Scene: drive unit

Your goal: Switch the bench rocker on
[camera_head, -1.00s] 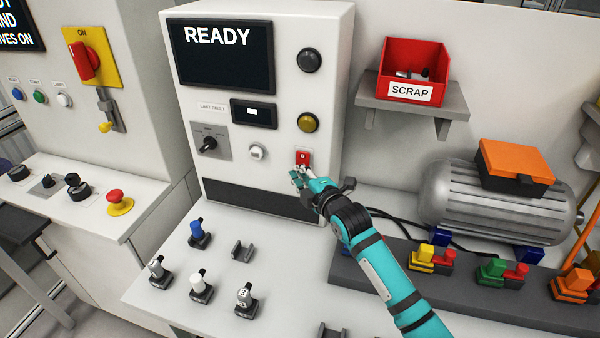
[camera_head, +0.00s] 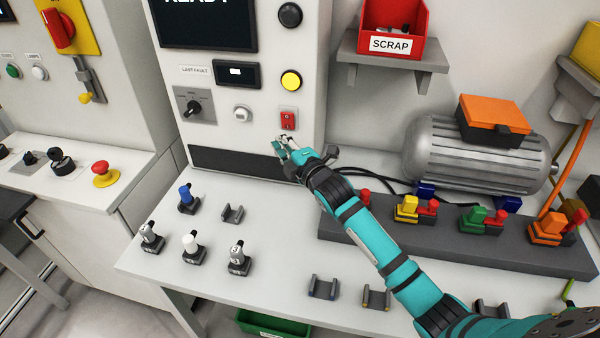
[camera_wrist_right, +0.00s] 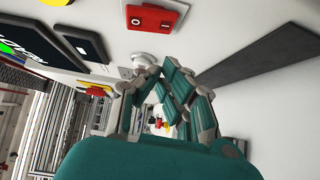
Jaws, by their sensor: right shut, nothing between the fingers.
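The bench rocker (camera_head: 288,119) is a small red switch low on the right of the white cabinet front. It also shows in the right wrist view (camera_wrist_right: 156,17), marked O and I. My right gripper (camera_head: 281,143) is shut and empty, just below the rocker and apart from it. In the right wrist view its fingers (camera_wrist_right: 160,75) point toward the cabinet front, below the rocker in the picture. A round yellow lamp (camera_head: 291,81) above the rocker is lit bright. My left gripper is not in view.
A white knob (camera_head: 242,114) and a black rotary selector (camera_head: 194,107) sit left of the rocker. The bench holds several small plugs and a motor (camera_head: 475,155) at the right. A red SCRAP bin (camera_head: 392,28) stands on a shelf.

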